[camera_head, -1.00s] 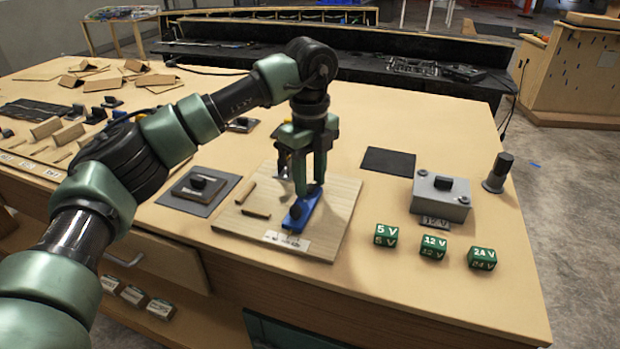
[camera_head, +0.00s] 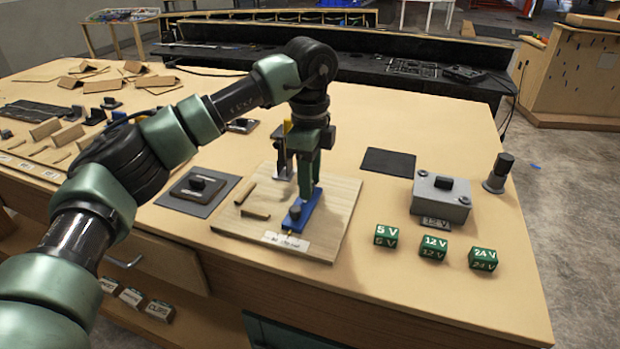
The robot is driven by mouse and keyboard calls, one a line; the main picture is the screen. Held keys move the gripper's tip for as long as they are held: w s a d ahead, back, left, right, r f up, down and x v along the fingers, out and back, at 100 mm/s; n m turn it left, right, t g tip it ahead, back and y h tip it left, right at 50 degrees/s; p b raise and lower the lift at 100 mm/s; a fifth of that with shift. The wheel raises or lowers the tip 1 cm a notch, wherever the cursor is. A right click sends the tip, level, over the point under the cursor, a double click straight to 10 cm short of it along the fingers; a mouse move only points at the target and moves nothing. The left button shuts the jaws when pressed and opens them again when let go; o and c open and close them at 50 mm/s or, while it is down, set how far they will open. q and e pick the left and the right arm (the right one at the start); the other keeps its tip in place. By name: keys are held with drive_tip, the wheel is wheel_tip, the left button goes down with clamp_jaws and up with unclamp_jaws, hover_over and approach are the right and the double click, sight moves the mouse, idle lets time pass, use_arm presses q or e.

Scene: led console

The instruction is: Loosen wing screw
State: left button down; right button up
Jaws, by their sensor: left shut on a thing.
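A blue bracket (camera_head: 303,213) lies on a light wooden board (camera_head: 336,222) on the table. My left gripper (camera_head: 308,190) points straight down over the far part of the bracket. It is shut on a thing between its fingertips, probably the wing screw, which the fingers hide. The fingers show nearly edge-on from the head. My right gripper is not in view.
Green blocks marked 5 V (camera_head: 386,237), 12 V (camera_head: 434,248) and 24 V (camera_head: 483,259) stand at the front right. A grey box (camera_head: 441,200) with a black knob is behind them. A dark cylinder (camera_head: 498,173) stands at the right edge. A dark mat (camera_head: 388,162) lies flat behind the board.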

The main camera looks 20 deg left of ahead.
use_arm(q)
drive_tip(key=shift+s+f, duration=0.1)
drive_tip(key=shift+f, duration=0.25)
drive_tip(key=c, duration=0.9)
unclamp_jaws()
drive_tip(key=shift+a, duration=0.1)
drive_tip(key=shift+r, duration=0.15)
drive_tip(key=shift+r, duration=0.1)
wheel_tip(320, 180, up, 8)
drive_tip(key=shift+f, duration=0.2)
